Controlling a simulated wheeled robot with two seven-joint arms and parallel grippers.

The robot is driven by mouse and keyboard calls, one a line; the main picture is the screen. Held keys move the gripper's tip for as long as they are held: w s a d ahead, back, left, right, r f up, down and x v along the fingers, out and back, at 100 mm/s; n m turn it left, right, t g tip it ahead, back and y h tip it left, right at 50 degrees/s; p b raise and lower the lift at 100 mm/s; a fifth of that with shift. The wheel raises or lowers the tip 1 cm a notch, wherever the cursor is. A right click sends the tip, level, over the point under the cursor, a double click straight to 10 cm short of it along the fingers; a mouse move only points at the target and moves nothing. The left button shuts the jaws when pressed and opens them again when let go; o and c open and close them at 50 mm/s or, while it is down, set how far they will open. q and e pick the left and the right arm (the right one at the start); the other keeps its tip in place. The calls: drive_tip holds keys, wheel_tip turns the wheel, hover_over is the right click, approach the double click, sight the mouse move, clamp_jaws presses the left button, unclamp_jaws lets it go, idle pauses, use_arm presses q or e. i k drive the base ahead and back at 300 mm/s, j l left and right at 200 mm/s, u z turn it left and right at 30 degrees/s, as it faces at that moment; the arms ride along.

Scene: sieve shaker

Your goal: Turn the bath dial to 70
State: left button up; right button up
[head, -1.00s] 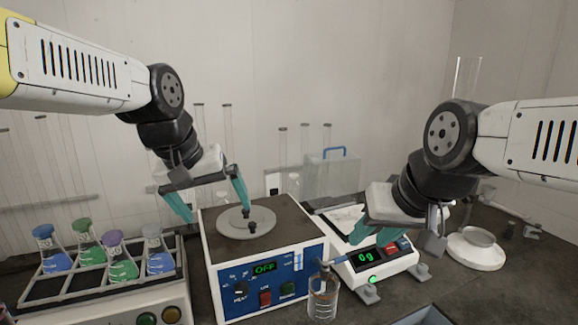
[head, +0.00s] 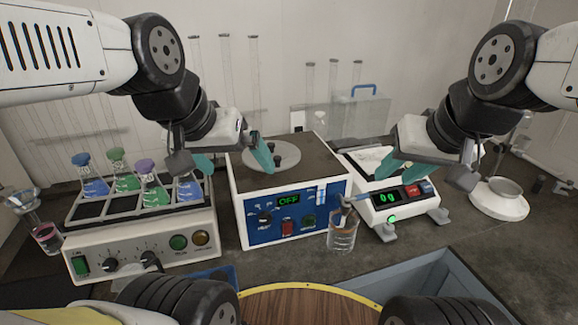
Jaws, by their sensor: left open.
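The bath on the left is a pale box (head: 75,249) with a rack of flasks in its top. Its front panel carries a left knob (head: 110,265) and a right knob (head: 150,259), both black, between a green switch and two round lamps. Their scale marks are too small to read. My left gripper (head: 238,166) is open and empty, above and to the right of the bath, over the left part of the blue-fronted unit.
The blue-fronted unit (head: 262,232) reads OFF and stands right of the bath. A glass beaker (head: 343,235) stands before the balance (head: 400,212). A grey bin (head: 440,285) lies at the front right.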

sight(265, 218)
drive_tip(key=k+z, duration=0.4)
drive_tip(key=k, duration=0.5)
